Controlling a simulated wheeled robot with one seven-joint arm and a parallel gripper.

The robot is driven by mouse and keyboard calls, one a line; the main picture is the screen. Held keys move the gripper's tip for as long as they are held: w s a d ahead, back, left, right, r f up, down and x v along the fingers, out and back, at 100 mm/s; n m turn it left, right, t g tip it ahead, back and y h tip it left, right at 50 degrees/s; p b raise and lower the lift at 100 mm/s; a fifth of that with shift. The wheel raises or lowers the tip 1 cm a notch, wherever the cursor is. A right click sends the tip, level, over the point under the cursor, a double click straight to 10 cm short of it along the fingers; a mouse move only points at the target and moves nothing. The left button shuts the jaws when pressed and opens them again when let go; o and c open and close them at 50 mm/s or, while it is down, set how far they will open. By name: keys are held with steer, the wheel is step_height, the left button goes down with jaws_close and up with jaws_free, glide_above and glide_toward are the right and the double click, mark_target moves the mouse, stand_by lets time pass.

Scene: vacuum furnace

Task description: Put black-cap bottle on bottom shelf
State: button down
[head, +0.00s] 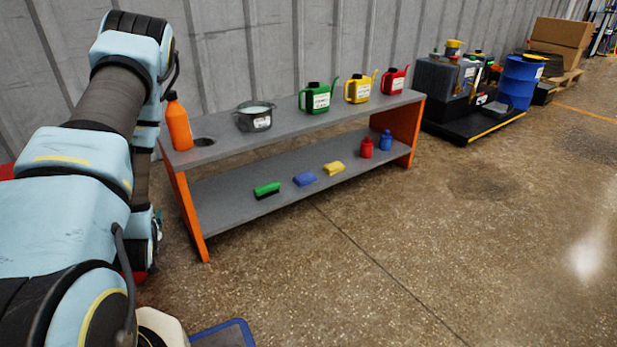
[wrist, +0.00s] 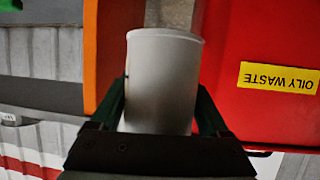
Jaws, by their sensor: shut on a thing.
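My gripper (wrist: 162,98) is shut on a plain white cylinder (wrist: 163,70), held between its two fingers in the wrist view. No black cap shows on this cylinder, so I cannot tell whether it is the black-cap bottle. In the head view, my arm covers the left side and the gripper and its load are hidden. The grey bottom shelf (head: 235,212) is under the top shelf (head: 220,147) of an orange-sided bench. On the bottom shelf are green (head: 267,189), blue (head: 305,179) and yellow (head: 334,168) brushes, then a red bottle (head: 366,148) and a blue bottle (head: 386,141).
A red oily-waste bin (wrist: 265,110) is beside the held cylinder. Floor before the bench is clear.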

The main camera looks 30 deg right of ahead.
step_height(320, 180, down, 3)
steer(key=shift+b, duration=0.95)
steer(key=shift+d+r, duration=0.1)
